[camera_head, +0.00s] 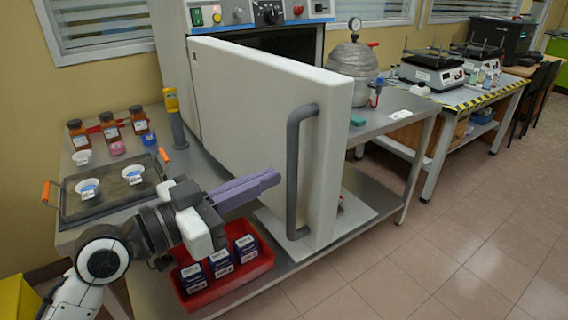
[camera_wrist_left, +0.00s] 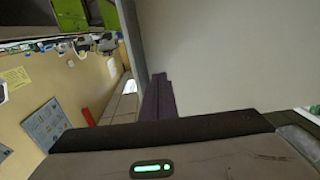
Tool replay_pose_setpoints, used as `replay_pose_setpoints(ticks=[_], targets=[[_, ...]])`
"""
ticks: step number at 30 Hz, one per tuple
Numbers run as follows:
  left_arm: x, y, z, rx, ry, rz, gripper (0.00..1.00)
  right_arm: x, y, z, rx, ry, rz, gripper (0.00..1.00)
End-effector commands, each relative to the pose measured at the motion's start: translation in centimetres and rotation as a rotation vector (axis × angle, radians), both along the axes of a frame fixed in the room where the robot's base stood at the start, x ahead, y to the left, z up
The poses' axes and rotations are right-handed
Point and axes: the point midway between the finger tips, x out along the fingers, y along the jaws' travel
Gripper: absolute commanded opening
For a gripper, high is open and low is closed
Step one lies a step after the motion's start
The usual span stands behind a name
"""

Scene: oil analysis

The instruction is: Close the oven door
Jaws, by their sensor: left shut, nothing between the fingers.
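The oven (camera_head: 172,60) stands on the bench against the wall, with knobs and coloured buttons along its top panel. Its white door (camera_head: 250,90) is swung wide open toward me, and part of the dark oven interior (camera_head: 290,45) shows above it. A grey vertical handle (camera_head: 292,175) is on the door's outer face near its free edge. My left gripper (camera_head: 268,180) is shut and empty, in front of the door's outer face and to the left of the handle. In the left wrist view its fingers (camera_wrist_left: 158,98) are close beside the pale door panel (camera_wrist_left: 230,60); I cannot tell whether they touch. My right gripper is not in view.
A black tray (camera_head: 110,207) with white dishes and several brown bottles (camera_head: 110,127) are on the bench at left. A red bin (camera_head: 255,268) with boxes is below my left gripper. A metal pressure vessel (camera_head: 353,65) stands right of the oven. The floor at right is clear.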

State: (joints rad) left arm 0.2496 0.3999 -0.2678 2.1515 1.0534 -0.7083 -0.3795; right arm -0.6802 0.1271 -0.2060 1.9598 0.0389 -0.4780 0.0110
Motion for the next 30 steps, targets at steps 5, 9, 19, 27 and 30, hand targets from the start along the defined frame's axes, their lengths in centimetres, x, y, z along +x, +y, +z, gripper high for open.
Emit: replay_pose_setpoints(ticks=[5,9,19,27,30], targets=[[1.9,-2.4,0.2,-0.001,0.001,-0.002,0.00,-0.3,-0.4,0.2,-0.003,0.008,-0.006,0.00],[2.8,-3.3,0.0,-0.001,0.002,-0.001,0.00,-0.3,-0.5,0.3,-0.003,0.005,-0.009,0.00],[3.1,-3.6,-0.1,0.002,0.001,0.000,0.00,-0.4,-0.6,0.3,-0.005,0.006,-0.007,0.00],[3.5,-3.7,0.0,0.000,0.001,0.008,0.00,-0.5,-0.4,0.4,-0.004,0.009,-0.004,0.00],[4.3,-4.0,0.0,-0.001,0.002,0.022,0.00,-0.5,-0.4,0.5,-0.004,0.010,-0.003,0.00]])
